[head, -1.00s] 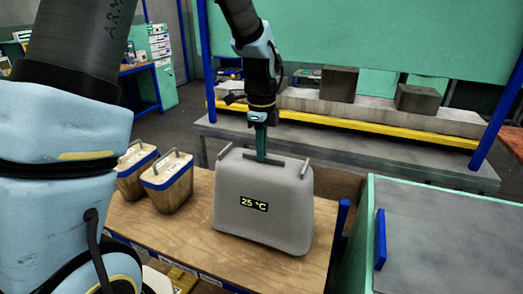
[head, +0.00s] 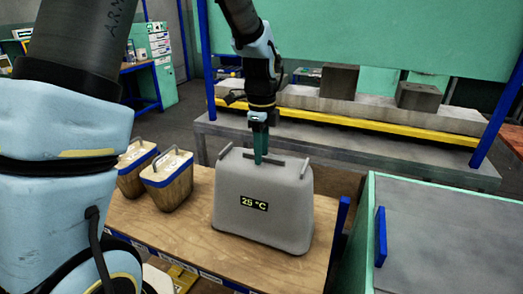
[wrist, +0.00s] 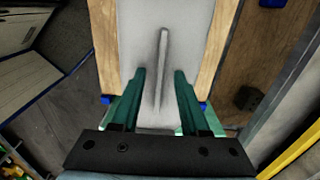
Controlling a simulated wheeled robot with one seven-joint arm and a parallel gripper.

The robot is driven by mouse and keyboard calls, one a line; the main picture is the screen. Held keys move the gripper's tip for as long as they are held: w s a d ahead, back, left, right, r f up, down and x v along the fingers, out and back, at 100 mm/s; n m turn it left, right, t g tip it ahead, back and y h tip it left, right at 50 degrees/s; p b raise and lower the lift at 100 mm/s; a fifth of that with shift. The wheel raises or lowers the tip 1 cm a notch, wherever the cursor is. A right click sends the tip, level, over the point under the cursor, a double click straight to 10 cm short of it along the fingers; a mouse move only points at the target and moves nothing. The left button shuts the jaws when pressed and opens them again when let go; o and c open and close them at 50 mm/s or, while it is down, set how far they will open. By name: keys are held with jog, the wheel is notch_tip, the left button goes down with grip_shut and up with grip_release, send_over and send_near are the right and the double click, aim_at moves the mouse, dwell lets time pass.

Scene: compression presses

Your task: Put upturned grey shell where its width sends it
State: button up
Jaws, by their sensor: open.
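The upturned grey shell (head: 238,220) stands on the wooden bench, wide end down, with a "25 °C" display on its front. A thin raised bar (wrist: 162,58) runs along its top. My gripper (head: 261,161) is over the middle of that top, pointing down. In the wrist view, the green fingers of my gripper (wrist: 159,76) are apart, one on each side of the bar, with space between. I cannot tell whether the fingertips touch the shell's top. The shell's lower sides are hidden in the wrist view.
Two wooden pails (head: 168,184) with blue rims and handles stand left of the shell on the wooden bench (head: 180,235). A grey-topped green cabinet (head: 455,235) is at right. Behind stands a press (head: 340,146) with a yellow bar, grey blocks and blue posts.

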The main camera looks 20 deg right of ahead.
notch_tip(320, 180, up, 11)
jog(key=b, duration=0.2)
dwell(0.4)
jog(key=shift+f, duration=0.1)
dwell(0.3)
